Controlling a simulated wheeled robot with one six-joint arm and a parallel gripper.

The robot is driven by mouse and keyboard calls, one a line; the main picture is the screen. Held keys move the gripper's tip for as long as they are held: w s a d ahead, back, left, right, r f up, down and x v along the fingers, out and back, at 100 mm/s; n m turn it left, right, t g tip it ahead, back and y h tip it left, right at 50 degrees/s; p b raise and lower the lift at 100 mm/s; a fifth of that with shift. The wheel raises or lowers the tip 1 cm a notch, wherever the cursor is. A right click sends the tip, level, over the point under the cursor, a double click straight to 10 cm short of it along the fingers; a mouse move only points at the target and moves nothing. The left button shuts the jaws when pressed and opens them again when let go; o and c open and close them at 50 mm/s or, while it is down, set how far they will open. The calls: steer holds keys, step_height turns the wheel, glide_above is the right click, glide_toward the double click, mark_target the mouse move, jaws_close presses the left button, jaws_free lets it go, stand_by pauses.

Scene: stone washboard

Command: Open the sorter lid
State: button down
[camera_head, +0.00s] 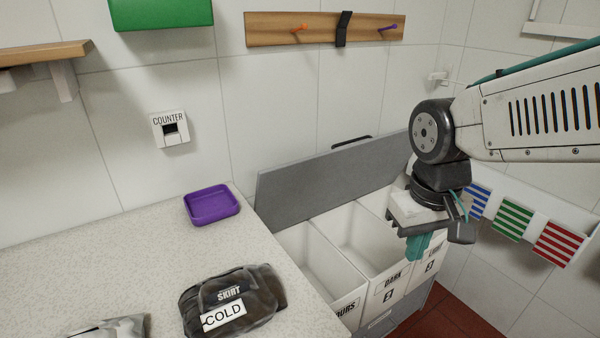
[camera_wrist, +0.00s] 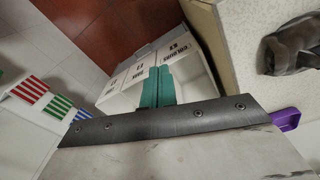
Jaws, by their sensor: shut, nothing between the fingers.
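The sorter (camera_head: 378,289) is a white bin unit with labelled compartments, beside the right end of the counter. Its grey lid (camera_head: 315,185) stands raised and tilted back towards the wall, and the white compartments below are uncovered. A dark handle (camera_head: 351,142) shows at the lid's top edge. My gripper (camera_head: 416,247) is over the right part of the sorter, in front of the lid and apart from its handle. Its teal fingers (camera_wrist: 158,87) are together with nothing between them. In the wrist view the sorter's labelled front (camera_wrist: 140,65) lies beyond the fingers.
A wooden rail (camera_head: 325,28) with pegs is on the wall. Striped blue, green and red cards (camera_head: 512,218) hang at the right. Red floor (camera_head: 440,312) shows below.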

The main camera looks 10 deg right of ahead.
steer(key=w+f+n+t, duration=0.1)
steer(key=w+f+t, duration=0.2)
steer(key=w+f, duration=1.1)
steer(key=n+t+y, duration=0.3)
steer(key=t+y, duration=0.5)
steer(key=t, duration=0.9)
glide_toward(295, 164)
steer(key=x, duration=0.7)
steer(key=shift+a, duration=0.1)
